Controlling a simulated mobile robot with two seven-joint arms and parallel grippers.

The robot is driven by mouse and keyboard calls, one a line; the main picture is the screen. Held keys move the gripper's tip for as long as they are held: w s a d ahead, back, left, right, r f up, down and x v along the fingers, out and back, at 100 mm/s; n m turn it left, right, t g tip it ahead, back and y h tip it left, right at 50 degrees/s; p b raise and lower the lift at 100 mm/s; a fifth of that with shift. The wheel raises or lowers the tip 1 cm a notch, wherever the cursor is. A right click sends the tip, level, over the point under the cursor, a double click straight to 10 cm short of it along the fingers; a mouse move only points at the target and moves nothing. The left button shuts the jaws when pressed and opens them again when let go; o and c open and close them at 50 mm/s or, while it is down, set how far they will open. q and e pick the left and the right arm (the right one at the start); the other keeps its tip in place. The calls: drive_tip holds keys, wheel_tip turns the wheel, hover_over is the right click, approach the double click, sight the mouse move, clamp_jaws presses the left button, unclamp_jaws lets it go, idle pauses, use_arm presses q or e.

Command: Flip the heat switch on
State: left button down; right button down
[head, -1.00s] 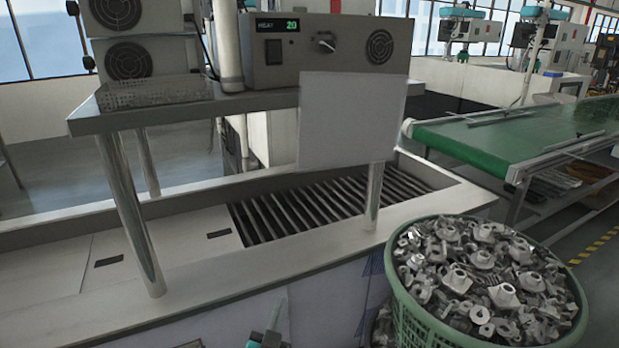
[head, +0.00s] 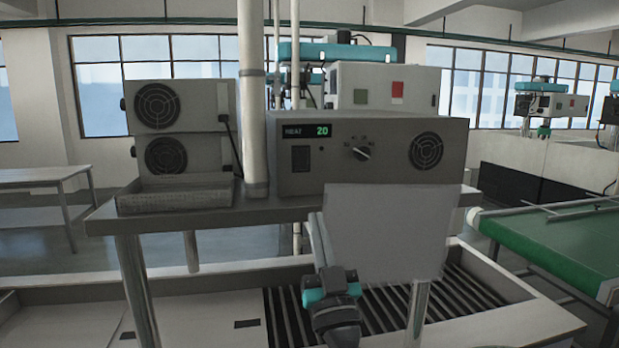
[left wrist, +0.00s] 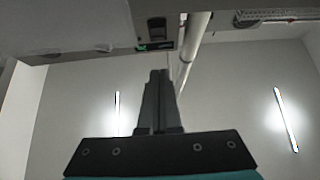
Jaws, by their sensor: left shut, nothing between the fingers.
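The heat switch (head: 300,158) is a dark rocker on the front of a grey control box (head: 390,180), below the display (head: 320,130) that reads HEAT 20. Its exact position, on or off, is too small to tell. A knob (head: 361,152) sits to its right. My left gripper (head: 316,218) is shut and empty, pointing up, below the box and in front of the shelf edge, apart from the switch. In the left wrist view its closed fingers (left wrist: 160,73) point toward the switch (left wrist: 157,28) and the lit display (left wrist: 155,46). My right gripper is not in view.
A pale blank panel (head: 390,235) hangs in front of the shelf, right beside my left gripper. A white pipe (head: 252,100) stands left of the box, with two fan units (head: 182,105) beyond it. The tank with slats (head: 470,305) lies below. A green conveyor (head: 550,240) is at right.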

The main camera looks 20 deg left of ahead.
sight(302, 162)
use_arm(q)
drive_tip(key=shift+w+a+f+p+x, duration=0.15)
drive_tip(key=shift+w+f+x, duration=0.2)
drive_tip(key=shift+x, duration=1.8)
drive_tip(key=shift+w+a+f+p+x, duration=0.15)
drive_tip(key=shift+f+x, duration=0.25)
drive_tip(key=shift+x, duration=1.75)
drive_tip(key=shift+w+a+f+p+x, duration=0.1)
drive_tip(key=shift+w+a+f+x, duration=0.25)
drive_tip(key=shift+x, duration=1.8)
drive_tip(key=shift+s+d, duration=0.1)
drive_tip(key=shift+d, duration=0.05)
